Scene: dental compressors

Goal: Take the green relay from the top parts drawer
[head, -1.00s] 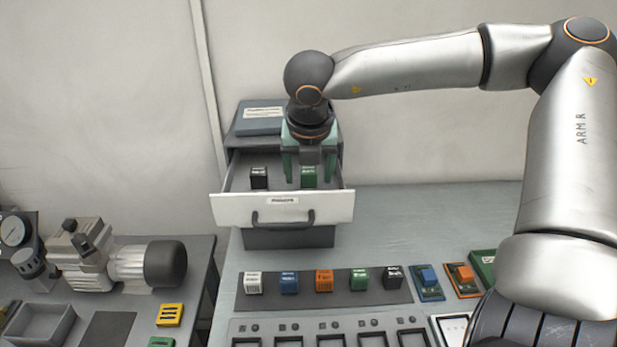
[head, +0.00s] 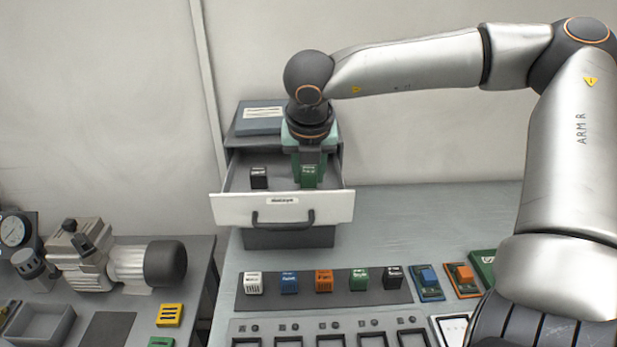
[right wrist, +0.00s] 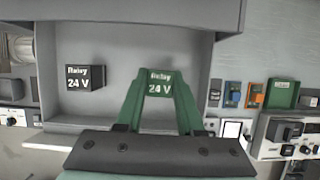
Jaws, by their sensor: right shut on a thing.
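The green relay (head: 308,179) is inside the open top drawer (head: 236,211), in its right part. In the right wrist view the green relay (right wrist: 160,84) shows its "Relay 24 V" label between the fingers. My right gripper (head: 308,172) reaches down into the drawer and is shut on the green relay. Its green fingers (right wrist: 159,100) press against the relay's two sides. A black relay (head: 259,178) stands in the drawer to the left, apart from the gripper; it also shows in the right wrist view (right wrist: 85,77). My left gripper is not in view.
A row of relays, white (head: 253,283), blue, orange, green (head: 359,279) and black, stands on a dark mat in front of the drawer unit. A blue-grey case (head: 261,117) lies on the unit. A compressor (head: 110,257) stands on the left table.

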